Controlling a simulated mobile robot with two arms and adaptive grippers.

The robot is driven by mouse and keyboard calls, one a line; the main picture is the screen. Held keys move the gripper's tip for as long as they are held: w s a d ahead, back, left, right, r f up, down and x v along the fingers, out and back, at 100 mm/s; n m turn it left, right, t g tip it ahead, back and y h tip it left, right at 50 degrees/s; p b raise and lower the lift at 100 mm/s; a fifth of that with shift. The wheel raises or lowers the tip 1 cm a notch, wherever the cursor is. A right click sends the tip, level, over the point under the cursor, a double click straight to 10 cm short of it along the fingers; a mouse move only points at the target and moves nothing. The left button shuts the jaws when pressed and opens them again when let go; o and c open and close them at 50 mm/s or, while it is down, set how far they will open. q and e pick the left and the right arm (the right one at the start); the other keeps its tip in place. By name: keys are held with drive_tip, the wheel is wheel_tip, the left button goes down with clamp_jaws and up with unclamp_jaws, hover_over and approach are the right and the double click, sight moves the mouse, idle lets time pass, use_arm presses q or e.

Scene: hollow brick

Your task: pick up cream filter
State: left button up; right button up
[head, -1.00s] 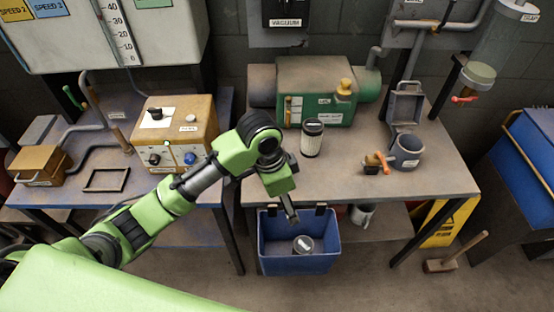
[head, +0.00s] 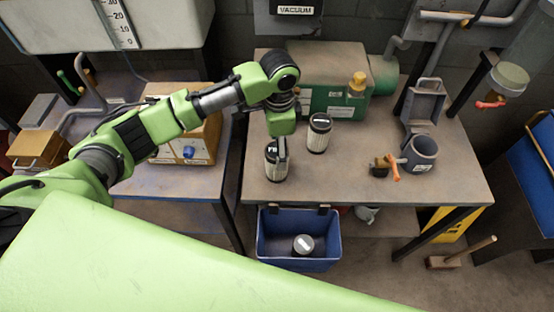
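Two cream pleated filters with dark caps stand upright on the right workbench. One cream filter (head: 270,171) is near the bench's front left. The other cream filter (head: 319,136) stands behind it to the right, in front of the green pump. My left gripper (head: 282,157) points down at the front filter, its fingers overlapping the filter's right side and cap. The view does not show whether the fingers are closed on it or whether the filter is lifted. My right gripper is not in view.
A blue bin (head: 270,245) hangs below the bench front with a dark-capped round item (head: 303,245) inside. The green pump (head: 340,103) is behind the filters. The bench's middle front is clear.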

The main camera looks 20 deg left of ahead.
use_arm(q)
drive_tip(key=f, duration=0.1)
drive_tip(key=f+p, duration=0.1)
drive_tip(key=f, duration=0.1)
drive_tip(key=f+p, duration=0.1)
drive_tip(key=f, duration=0.1)
drive_tip(key=shift+s+a+f, duration=0.15)
drive_tip(key=shift+s+f, duration=0.05)
drive_tip(key=shift+s, duration=0.15)
drive_tip(key=shift+f, duration=0.2)
drive_tip(key=c, duration=1.4)
drive_tip(key=shift+o, duration=0.2)
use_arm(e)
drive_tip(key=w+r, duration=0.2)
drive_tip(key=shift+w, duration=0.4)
